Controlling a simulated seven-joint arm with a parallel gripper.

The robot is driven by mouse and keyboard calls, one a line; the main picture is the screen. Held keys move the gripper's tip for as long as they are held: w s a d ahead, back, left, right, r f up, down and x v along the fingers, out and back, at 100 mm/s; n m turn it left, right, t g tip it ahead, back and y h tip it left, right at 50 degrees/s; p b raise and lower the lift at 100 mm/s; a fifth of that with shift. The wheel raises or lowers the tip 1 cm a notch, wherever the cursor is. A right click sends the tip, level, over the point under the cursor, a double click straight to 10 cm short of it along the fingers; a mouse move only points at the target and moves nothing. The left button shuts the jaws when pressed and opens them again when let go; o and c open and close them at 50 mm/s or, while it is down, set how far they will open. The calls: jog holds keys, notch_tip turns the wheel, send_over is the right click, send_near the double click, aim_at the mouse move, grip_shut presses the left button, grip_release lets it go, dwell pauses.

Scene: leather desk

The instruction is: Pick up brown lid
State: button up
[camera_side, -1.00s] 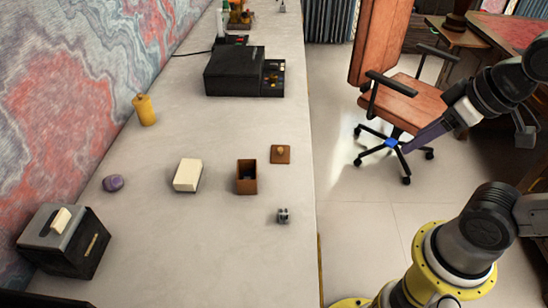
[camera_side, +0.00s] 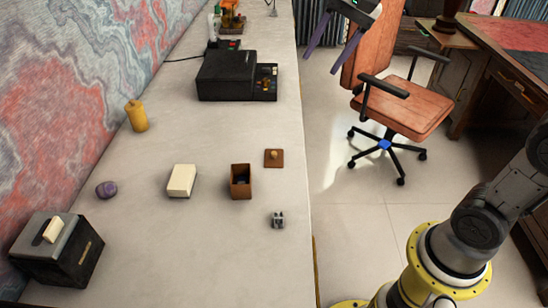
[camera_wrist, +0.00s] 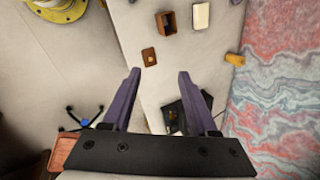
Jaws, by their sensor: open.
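The brown lid (camera_side: 274,158) is a small flat square with a light round knob. It lies flat on the pale desk, just behind and right of the open brown box (camera_side: 241,182), apart from it. In the wrist view the lid (camera_wrist: 149,57) lies beyond my fingertips, near the box (camera_wrist: 166,22). My gripper (camera_side: 332,52) has two purple fingers, open and empty, high up at the top of the side view, well away from the lid. The fingers also show in the wrist view (camera_wrist: 159,72), spread wide apart.
A cream block (camera_side: 182,180) lies left of the box and a small grey metal piece (camera_side: 278,220) in front of the lid. A black device (camera_side: 226,75) stands farther back. A yellow cylinder (camera_side: 137,116), purple stone (camera_side: 107,190) and black toaster-like box (camera_side: 57,249) are at left.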

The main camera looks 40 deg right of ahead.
jog(key=w+d+f+m+g+y, duration=0.1)
jog(key=w+f+m, duration=0.15)
jog(key=w, duration=0.25)
jog(key=w+d+f+m, duration=0.1)
jog(key=w+f, duration=0.2)
jog(key=w, duration=0.2)
jog(key=m+g+y, duration=0.1)
jog(key=m+g, duration=0.1)
jog(key=g, duration=0.1)
send_over(274, 153)
jog(key=d, duration=0.3)
jog(key=f, duration=2.6)
jog(key=shift+w+a+f, duration=0.1)
jog(key=shift+w+a, duration=0.05)
jog(key=shift+a, duration=0.1)
jog(key=shift+d+x, duration=0.1)
jog(key=shift+x, duration=1.4)
jog(key=shift+d+x, duration=0.15)
jog(key=shift+x, duration=1.4)
grip_shut()
